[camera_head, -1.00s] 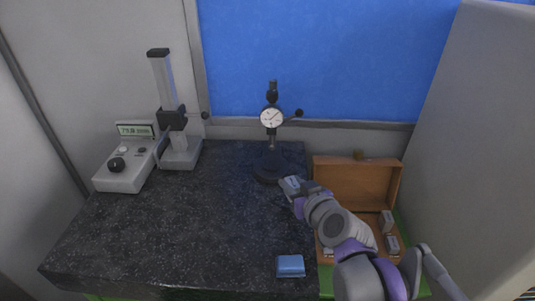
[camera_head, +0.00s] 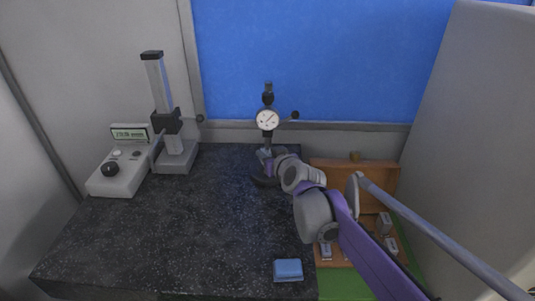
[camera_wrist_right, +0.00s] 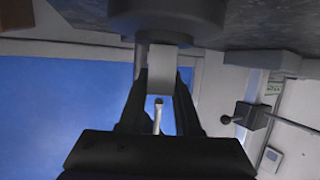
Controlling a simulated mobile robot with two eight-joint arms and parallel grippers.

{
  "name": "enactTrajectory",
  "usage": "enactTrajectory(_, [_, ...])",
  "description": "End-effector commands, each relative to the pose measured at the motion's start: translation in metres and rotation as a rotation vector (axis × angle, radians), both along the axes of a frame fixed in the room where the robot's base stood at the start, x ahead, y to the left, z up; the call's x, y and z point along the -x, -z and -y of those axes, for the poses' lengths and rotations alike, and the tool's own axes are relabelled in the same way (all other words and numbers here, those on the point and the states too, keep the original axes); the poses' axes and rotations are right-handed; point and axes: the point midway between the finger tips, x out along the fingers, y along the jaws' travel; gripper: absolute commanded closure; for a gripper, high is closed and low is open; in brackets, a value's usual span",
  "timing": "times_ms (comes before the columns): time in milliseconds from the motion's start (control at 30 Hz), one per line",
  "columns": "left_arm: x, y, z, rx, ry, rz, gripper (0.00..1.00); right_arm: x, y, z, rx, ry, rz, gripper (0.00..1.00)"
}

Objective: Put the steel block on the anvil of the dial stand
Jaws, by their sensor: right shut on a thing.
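The dial stand (camera_head: 266,119) stands at the back of the dark stone table, with a round white dial above a dark round base. My right gripper (camera_head: 265,155) is at the stand, between dial and base. In the right wrist view, which is upside down, my right gripper (camera_wrist_right: 160,72) is shut on the grey steel block (camera_wrist_right: 161,58). The block's end lies close against the dark round base or anvil (camera_wrist_right: 165,18); I cannot tell whether they touch. A thin ball-tipped stem (camera_wrist_right: 158,112) shows between the fingers. My left gripper is not in view.
A height gauge (camera_head: 165,120) and a grey box with a display (camera_head: 122,175) stand at the back left. A blue cloth or pad (camera_head: 288,270) lies at the front right. An open wooden case (camera_head: 330,172) with small blocks is at the right. The table's middle is clear.

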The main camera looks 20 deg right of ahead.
Motion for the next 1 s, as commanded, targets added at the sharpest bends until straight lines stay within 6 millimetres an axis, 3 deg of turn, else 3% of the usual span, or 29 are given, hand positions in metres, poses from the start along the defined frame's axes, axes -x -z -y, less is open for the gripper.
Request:
enactTrajectory(367, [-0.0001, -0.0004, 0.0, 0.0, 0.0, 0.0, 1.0, 0.0007, 0.0026, 0.0004, 0.0, 0.001, 0.002, 1.0])
enactTrajectory(400, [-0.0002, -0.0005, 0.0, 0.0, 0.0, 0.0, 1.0, 0.0006, 0.0032, 0.0003, 0.0, 0.001, 0.001, 0.64])
enactTrajectory(567, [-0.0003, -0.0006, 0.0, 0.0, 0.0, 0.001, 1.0, 0.0007, 0.0028, 0.0002, 0.0, 0.001, 0.001, 0.38])
enactTrajectory(900, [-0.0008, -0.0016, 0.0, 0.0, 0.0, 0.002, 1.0, 0.001, -0.0009, 0.0001, 0.0, 0.001, 0.001, 0.38])
enactTrajectory(1000, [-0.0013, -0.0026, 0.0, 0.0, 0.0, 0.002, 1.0, 0.0091, -0.0043, -0.0001, 0.001, 0.001, 0.001, 0.38])
